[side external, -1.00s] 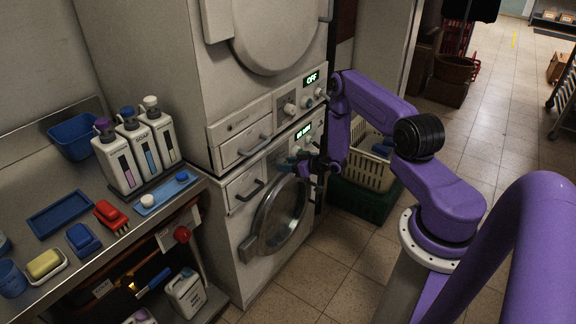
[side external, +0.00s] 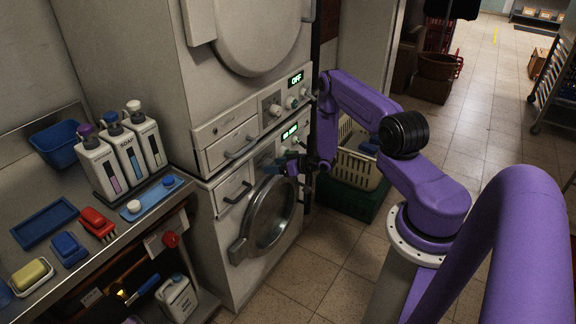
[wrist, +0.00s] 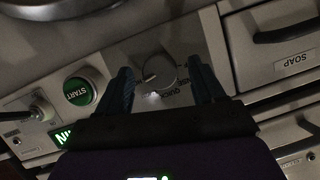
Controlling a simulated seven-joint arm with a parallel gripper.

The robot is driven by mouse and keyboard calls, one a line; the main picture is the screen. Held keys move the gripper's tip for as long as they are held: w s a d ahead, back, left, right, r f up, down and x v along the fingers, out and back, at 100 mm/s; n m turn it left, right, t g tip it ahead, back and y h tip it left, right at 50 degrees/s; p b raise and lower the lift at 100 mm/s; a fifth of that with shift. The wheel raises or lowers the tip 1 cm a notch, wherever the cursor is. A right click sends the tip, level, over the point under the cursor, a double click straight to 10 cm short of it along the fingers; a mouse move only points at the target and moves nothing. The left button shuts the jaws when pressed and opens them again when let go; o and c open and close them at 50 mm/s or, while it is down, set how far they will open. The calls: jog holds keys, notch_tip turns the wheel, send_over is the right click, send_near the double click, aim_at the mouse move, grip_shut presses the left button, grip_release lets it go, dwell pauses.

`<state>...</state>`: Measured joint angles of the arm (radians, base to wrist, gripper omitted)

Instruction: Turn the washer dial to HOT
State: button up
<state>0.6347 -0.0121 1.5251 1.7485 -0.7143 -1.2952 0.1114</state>
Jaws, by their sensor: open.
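The washer is the lower machine of a stack, with a round glass door (side external: 269,214) that is shut. In the wrist view, which is turned over, a round pale dial (wrist: 159,72) sits between my gripper's two fingers (wrist: 162,88). There is a gap on each side of the dial, so the fingers are open and do not appear to touch it. Small lettering around the dial seems to include QUICK; its setting is not clear. In the side view my gripper (side external: 292,165) is at the washer panel above the door, and the dial is hard to make out there.
A green START button (wrist: 78,92) and a lit display (wrist: 63,135) sit left of the dial in the wrist view. The SOAP drawer (wrist: 275,37) is on the right. The upper machine's display (side external: 296,79) reads OFF. A basket (side external: 357,166) stands behind my arm.

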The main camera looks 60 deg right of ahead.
jog(key=v, duration=1.7)
jog(key=shift+s+d, duration=0.1)
jog(key=w+a+r+n+g+y, duration=0.2)
jog(key=w+a+r+n+g, duration=0.1)
jog(key=w+a+n+g, duration=0.4)
jog(key=s+a+r+n+g+h, duration=0.1)
jog(key=a+r+n+g+h, duration=0.1)
jog(key=a+r, duration=0.8)
jog(key=s+a+r+n+g, duration=0.2)
jog(key=s+a+r, duration=0.5)
jog(key=s+a, duration=0.5)
jog(key=s+r+n+g+h, duration=0.1)
jog(key=s+r, duration=0.3)
jog(key=s, duration=1)
jog(key=shift+a+r+n+g, duration=0.25)
jog(key=shift+r+n+g, duration=0.05)
jog(key=shift+n+g, duration=0.45)
jog(key=shift+w, duration=0.1)
